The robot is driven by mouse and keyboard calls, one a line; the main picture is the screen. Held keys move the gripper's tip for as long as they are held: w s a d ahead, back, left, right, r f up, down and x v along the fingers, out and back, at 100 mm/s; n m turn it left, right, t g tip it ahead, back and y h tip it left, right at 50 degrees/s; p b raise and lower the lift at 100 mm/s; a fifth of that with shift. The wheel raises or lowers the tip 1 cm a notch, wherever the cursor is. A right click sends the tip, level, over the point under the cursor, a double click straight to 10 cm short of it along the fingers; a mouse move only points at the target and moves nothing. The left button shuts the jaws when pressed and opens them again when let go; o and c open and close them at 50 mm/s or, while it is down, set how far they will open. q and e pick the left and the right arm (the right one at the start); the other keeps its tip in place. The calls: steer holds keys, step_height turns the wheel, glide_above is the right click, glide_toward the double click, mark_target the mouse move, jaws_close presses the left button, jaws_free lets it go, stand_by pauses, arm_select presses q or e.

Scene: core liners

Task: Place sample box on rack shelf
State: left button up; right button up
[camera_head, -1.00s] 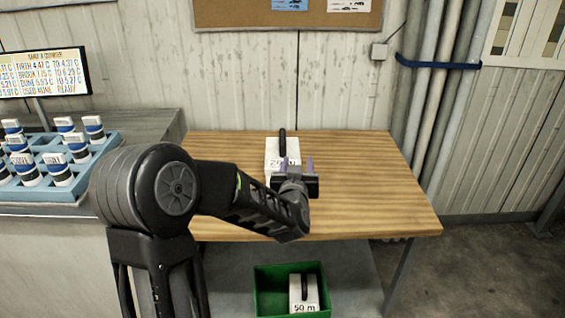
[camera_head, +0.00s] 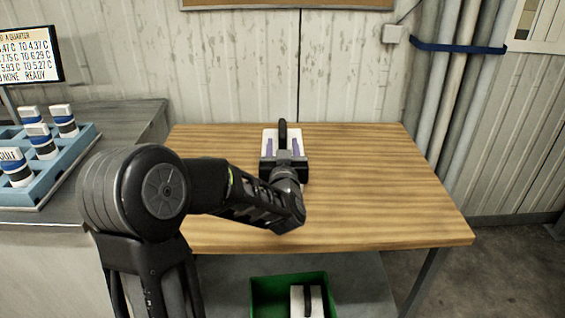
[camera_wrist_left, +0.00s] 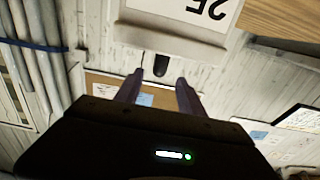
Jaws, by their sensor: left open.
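A white sample box (camera_head: 270,134) with a dark upright handle (camera_head: 283,132) stands on the wooden table top. In the left wrist view the box (camera_wrist_left: 185,35) shows upside down with part of its printed label, and its handle (camera_wrist_left: 160,66) lies just beyond and between the fingertips. My left gripper (camera_head: 283,146) is open in front of the box, its purple fingers pointing at it, one on each side of the handle. It also shows in the left wrist view (camera_wrist_left: 160,82). Nothing is held. My right gripper is out of view.
A grey lower shelf (camera_head: 225,282) under the table (camera_head: 385,185) carries a green crate (camera_head: 262,298) with another white box (camera_head: 314,303) in it. A blue rack (camera_head: 72,155) of bottles stands on the left counter. The table's right side is clear.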

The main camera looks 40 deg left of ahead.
mark_target(283, 133)
arm_select(q)
steer(key=shift+r, duration=0.1)
steer(key=shift+x, duration=1.2)
steer(key=shift+p+x, duration=0.4)
steer(key=shift+x, duration=2.25)
jaws_close()
steer(key=shift+r, duration=0.15)
